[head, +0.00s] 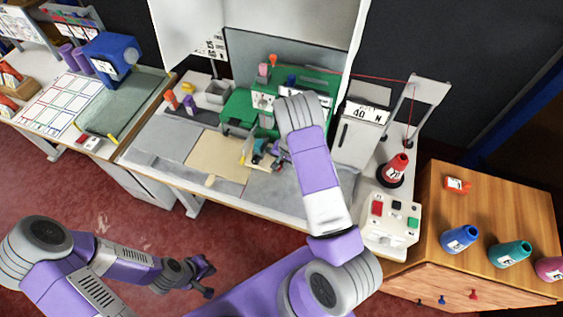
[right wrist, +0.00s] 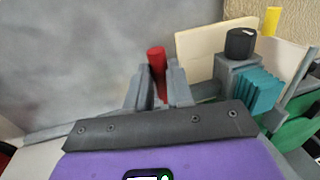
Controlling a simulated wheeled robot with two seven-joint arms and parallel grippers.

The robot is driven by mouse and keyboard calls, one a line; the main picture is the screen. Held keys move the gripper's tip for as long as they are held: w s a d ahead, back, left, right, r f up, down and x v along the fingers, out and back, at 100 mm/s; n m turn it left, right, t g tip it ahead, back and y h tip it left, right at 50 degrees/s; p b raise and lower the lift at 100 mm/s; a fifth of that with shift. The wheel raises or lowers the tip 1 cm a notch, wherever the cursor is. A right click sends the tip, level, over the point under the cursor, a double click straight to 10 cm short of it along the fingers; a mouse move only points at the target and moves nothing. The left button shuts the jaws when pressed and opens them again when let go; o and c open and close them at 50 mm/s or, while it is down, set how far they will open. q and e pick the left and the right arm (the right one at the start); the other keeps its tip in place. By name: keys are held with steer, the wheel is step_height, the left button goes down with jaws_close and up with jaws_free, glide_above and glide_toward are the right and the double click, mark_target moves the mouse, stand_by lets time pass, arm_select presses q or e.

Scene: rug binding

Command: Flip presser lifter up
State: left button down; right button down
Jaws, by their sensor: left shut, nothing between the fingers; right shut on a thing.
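The green sewing machine (head: 240,110) stands on the worktable, partly hidden behind my right arm. In the right wrist view, a red rod-like handle (right wrist: 157,62) stands upright between the fingers of my right gripper (right wrist: 162,85), which is shut on it. It may be the presser lifter; its lower part is hidden by the fingers. In the head view my right gripper (head: 279,158) is small and partly covered by its arm, beside the machine's front. My left gripper (head: 207,278) is shut and empty, low over the red floor in front of the table, away from the machine.
In the right wrist view, a black knob (right wrist: 240,43) on a grey block, teal ribbed part (right wrist: 258,90) and cream panel (right wrist: 207,48) lie close right of the gripper. A control box (head: 390,222) and red thread cone (head: 396,167) stand on the table's right.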

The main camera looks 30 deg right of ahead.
steer(key=shift+w+r+p, duration=0.25)
steer(key=shift+r+p, duration=0.4)
steer(key=shift+r, duration=0.6)
steer(key=shift+s+r, duration=0.1)
steer(key=shift+r, duration=0.1)
steer(key=c, duration=1.1)
jaws_free()
steer(key=shift+c, duration=0.2)
steer(key=shift+o, duration=0.6)
steer(key=shift+s+f, duration=0.1)
step_height(320, 180, up, 8)
steer(key=s+d, duration=0.1)
steer(key=shift+f, duration=0.25)
steer(key=shift+s+f, duration=0.1)
